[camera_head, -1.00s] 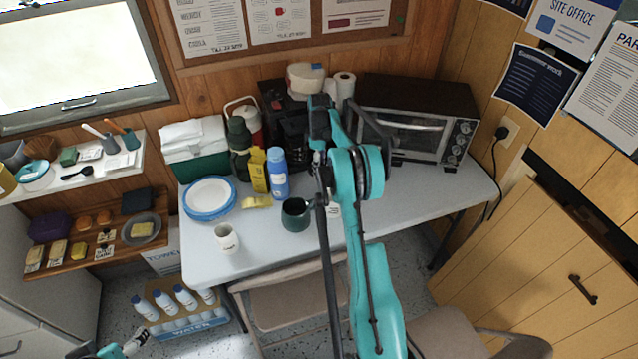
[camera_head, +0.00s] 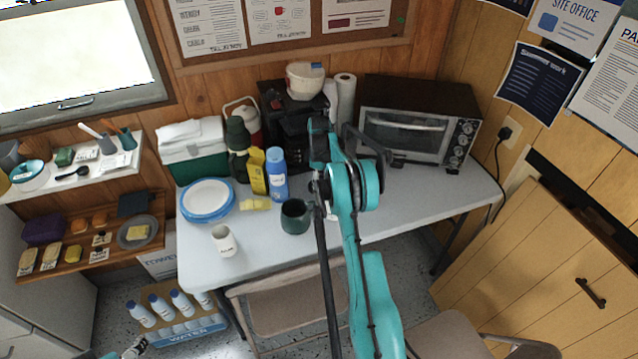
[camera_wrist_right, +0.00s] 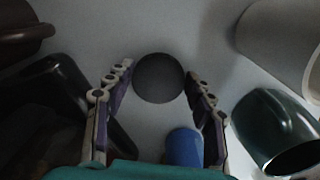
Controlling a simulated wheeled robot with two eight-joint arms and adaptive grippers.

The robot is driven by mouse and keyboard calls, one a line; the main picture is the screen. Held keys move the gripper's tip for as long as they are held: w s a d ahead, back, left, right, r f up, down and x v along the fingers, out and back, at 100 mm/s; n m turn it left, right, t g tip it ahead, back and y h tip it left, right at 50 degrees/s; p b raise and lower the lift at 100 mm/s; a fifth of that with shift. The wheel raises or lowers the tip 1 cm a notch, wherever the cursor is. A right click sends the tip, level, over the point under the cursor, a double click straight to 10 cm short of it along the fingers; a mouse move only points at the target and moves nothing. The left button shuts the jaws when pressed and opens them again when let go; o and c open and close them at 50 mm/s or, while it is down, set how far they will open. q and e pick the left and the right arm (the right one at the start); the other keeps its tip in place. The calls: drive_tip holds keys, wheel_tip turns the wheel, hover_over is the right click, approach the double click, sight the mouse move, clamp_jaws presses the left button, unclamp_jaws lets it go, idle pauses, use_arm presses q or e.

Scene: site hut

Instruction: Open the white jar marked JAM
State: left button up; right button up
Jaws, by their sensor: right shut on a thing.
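A dark round lid (camera_wrist_right: 159,78) lies between the fingertips of my right gripper (camera_wrist_right: 160,76) in the right wrist view, and the gripper is shut on it. The body under the lid is hidden there. In the head view my right arm covers this spot on the table; only a small white patch (camera_head: 332,215) shows beside it, perhaps the jar. I cannot read the JAM marking. My left gripper (camera_head: 134,348) is at the bottom left edge of the head view, largely cut off, far from the table top.
A dark green mug (camera_head: 295,216) and a blue bottle (camera_head: 277,174) stand close to my right gripper. A white cup (camera_head: 224,240) is near the table's front left. A toaster oven (camera_head: 405,135) stands at the back right. The table's right front is clear.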

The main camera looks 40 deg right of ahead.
drive_tip(key=o, duration=1.3)
drive_tip(key=shift+f, duration=0.1)
wheel_tip(320, 180, up, 11)
drive_tip(key=p, duration=0.4)
drive_tip(key=s+a+r+m+t, duration=0.2)
drive_tip(key=a+r, duration=0.7)
drive_tip(key=r, duration=0.3)
drive_tip(key=s+a+r+m+t, duration=0.2)
drive_tip(key=s+a+r, duration=0.6)
drive_tip(key=a, duration=0.4)
drive_tip(key=s+a+f+m+t, duration=0.1)
drive_tip(key=s+a+f, duration=0.1)
drive_tip(key=s+a, duration=0.2)
drive_tip(key=s+a+f+m+t, duration=0.1)
drive_tip(key=s+a, duration=0.3)
drive_tip(key=s, duration=0.6)
drive_tip(key=s+a+f+m+t, duration=0.1)
drive_tip(key=s+a+f+m, duration=0.1)
drive_tip(key=s+a, duration=0.2)
drive_tip(key=shift+s+a+f, duration=0.1)
drive_tip(key=shift+s+f, duration=0.1)
drive_tip(key=shift+s, duration=0.55)
drive_tip(key=shift+s+a+f, duration=0.1)
drive_tip(key=shift+s+f, duration=0.1)
drive_tip(key=shift+s, duration=0.5)
